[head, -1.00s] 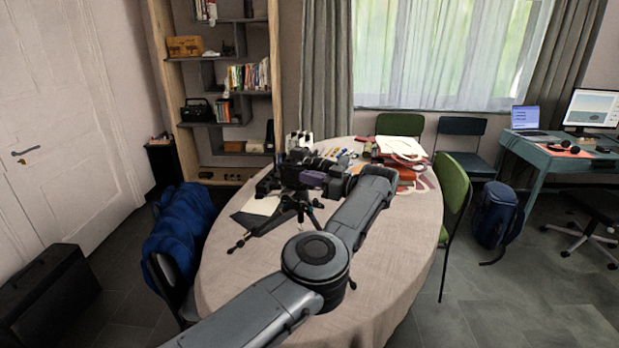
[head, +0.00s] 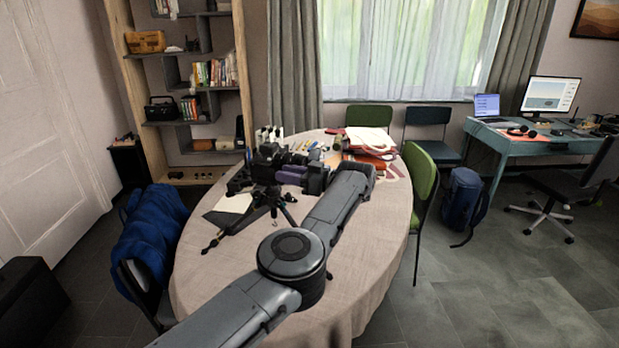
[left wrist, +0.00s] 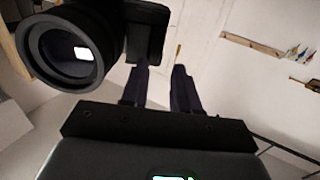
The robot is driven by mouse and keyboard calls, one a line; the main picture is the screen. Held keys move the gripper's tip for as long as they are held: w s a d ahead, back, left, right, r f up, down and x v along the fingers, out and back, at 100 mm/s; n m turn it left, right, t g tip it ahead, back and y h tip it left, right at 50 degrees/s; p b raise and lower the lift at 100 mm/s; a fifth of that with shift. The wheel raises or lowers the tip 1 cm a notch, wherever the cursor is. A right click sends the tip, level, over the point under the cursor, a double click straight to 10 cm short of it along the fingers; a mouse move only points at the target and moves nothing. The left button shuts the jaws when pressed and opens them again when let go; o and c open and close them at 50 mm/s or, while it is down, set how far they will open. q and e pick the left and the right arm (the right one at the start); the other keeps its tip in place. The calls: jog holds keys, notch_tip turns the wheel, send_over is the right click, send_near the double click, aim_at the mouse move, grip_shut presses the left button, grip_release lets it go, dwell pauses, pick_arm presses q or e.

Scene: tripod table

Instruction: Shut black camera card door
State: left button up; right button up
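A black camera (head: 266,162) stands on a dark tripod (head: 272,203) on the round table. My left gripper (head: 283,175) is close beside the camera's right side in the head view, and its fingertips are hard to make out there. In the left wrist view, its two dark fingers (left wrist: 161,72) stand apart with pale background between them. The left finger's tip overlaps the lower edge of the dark camera body (left wrist: 148,28); I cannot tell whether they touch. The round lens (left wrist: 62,48) is at the upper left. The card door cannot be made out. My right gripper is out of view.
The table (head: 330,290) has a cloth and bare room at the front. A dark folder with paper (head: 232,204) lies under the tripod. Red folders and papers (head: 372,145) lie at the back right. Chairs stand around, one with a blue jacket (head: 160,235).

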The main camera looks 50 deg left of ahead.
pick_arm(q)
jog(key=v, duration=0.8)
jog(key=shift+d, duration=0.2)
jog(key=shift+w, duration=0.1)
